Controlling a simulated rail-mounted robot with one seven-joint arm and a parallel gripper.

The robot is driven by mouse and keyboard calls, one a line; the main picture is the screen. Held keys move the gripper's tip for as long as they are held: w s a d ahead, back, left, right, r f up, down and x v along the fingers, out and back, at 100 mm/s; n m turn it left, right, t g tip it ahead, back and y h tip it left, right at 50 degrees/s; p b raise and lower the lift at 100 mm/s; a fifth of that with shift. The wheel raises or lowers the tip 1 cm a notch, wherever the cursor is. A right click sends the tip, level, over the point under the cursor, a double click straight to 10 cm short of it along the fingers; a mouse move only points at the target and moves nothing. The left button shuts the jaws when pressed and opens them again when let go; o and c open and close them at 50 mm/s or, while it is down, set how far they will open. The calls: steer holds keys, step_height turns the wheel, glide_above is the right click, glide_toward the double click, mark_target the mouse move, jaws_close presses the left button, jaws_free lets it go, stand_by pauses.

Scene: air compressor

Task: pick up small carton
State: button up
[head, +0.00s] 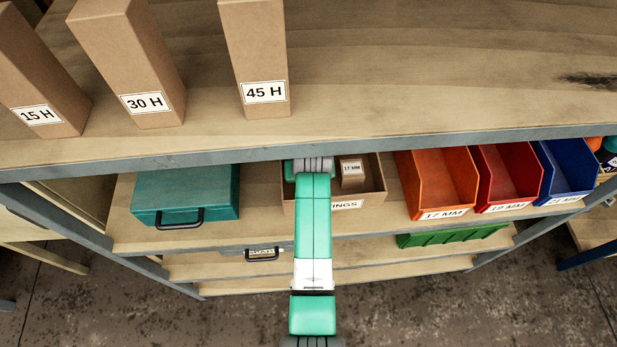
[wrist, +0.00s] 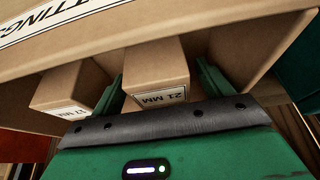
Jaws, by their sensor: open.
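A small brown carton labelled 21 MM (wrist: 155,62) shows in the wrist view, inside an open cardboard box marked FITTINGS (wrist: 60,40). My gripper (wrist: 160,78) is open, with one green finger on each side of this carton. I cannot tell whether the fingers touch it. A second small carton labelled 17 MM (wrist: 68,88) stands to its left, outside the left finger. In the head view the 17 MM carton (head: 351,172) shows in the cardboard box (head: 372,192). My arm hides the 21 MM carton and my fingers there.
The upper shelf (head: 400,80) overhangs the box and carries tall cartons marked 15 H (head: 42,85), 30 H (head: 135,65) and 45 H (head: 254,60). A teal case (head: 187,190) lies left of the box. Orange (head: 437,180), red (head: 507,175) and blue (head: 565,170) bins stand right.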

steer(key=shift+c, duration=0.5)
steer(key=c, duration=1)
steer(key=shift+r, duration=0.1)
